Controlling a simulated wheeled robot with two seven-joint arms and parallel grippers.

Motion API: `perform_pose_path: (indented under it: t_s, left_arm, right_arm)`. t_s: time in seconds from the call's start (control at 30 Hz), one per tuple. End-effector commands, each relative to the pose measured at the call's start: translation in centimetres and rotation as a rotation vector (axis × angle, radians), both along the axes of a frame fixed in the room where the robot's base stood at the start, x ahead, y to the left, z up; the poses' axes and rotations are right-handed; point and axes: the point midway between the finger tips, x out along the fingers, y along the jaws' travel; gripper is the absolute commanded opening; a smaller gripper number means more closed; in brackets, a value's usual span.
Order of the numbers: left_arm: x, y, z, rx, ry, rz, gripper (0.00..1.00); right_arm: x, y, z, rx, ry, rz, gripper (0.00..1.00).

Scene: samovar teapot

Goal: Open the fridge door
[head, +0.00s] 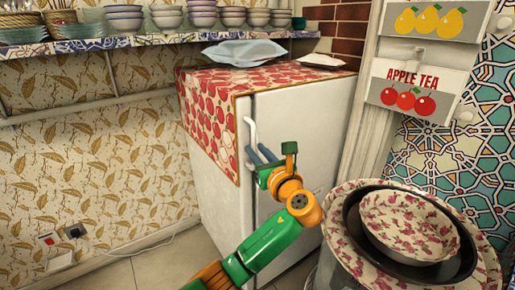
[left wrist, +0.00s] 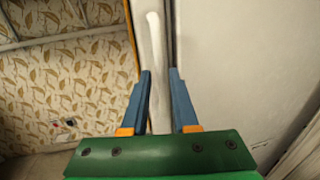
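The white fridge (head: 215,188) stands in the middle of the head view, its door (head: 306,135) closed and facing right. A white vertical handle (head: 250,135) is at the door's left edge. My left gripper (head: 262,155) is at the handle's lower part, its blue fingers pointing toward it. In the left wrist view the handle (left wrist: 156,60) runs down between the two open fingers (left wrist: 160,85), with a gap visible on each side. The handle's lower end is hidden behind my green gripper body. My right gripper is not in view.
A red apple-patterned cloth (head: 215,110) covers the fridge top, with a pale blue folded item (head: 243,52) on it. Floral bowls (head: 410,225) stand at the right, close to my left arm. A shelf of bowls (head: 150,40) is on the left wall.

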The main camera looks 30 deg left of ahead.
Motion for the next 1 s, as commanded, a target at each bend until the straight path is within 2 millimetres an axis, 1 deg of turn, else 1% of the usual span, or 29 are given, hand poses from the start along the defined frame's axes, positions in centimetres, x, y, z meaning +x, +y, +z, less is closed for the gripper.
perform_pose_path:
  t_s: [0.03, 0.13, 0.23, 0.4, 0.43, 0.47, 0.5, 0.53, 1.0]
  left_arm:
    - [0.4, 0.7, -0.1, 0.001, -0.001, 0.002, 0.28]
    - [1.1, 1.7, -0.1, 0.001, 0.001, 0.001, 0.28]
    - [1.4, 2.1, -0.1, -0.001, 0.001, -0.002, 0.28]
    - [1.4, 2.1, -0.1, -0.002, 0.0, -0.003, 0.28]
    - [1.4, 2.1, -0.1, -0.002, 0.0, -0.003, 0.22]
    - [1.4, 2.1, -0.1, -0.002, 0.0, -0.003, 0.14]
    - [1.4, 2.1, -0.1, -0.002, 0.0, -0.003, 0.03]
    - [1.4, 2.1, -0.1, -0.002, 0.0, -0.003, 0.0]
    - [1.4, 2.1, -0.1, -0.002, 0.002, -0.002, 0.0]
  right_arm:
    - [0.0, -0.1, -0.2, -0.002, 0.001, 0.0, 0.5]
    - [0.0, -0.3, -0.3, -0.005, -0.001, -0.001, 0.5]
    - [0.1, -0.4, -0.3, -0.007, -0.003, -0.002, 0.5]
    - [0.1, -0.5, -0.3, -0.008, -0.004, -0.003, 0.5]
    - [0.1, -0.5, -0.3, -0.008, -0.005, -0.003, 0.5]
    - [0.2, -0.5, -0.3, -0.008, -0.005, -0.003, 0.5]
    - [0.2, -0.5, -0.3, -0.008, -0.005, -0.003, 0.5]
    - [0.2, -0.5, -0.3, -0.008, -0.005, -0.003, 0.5]
    - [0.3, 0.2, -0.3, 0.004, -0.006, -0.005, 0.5]
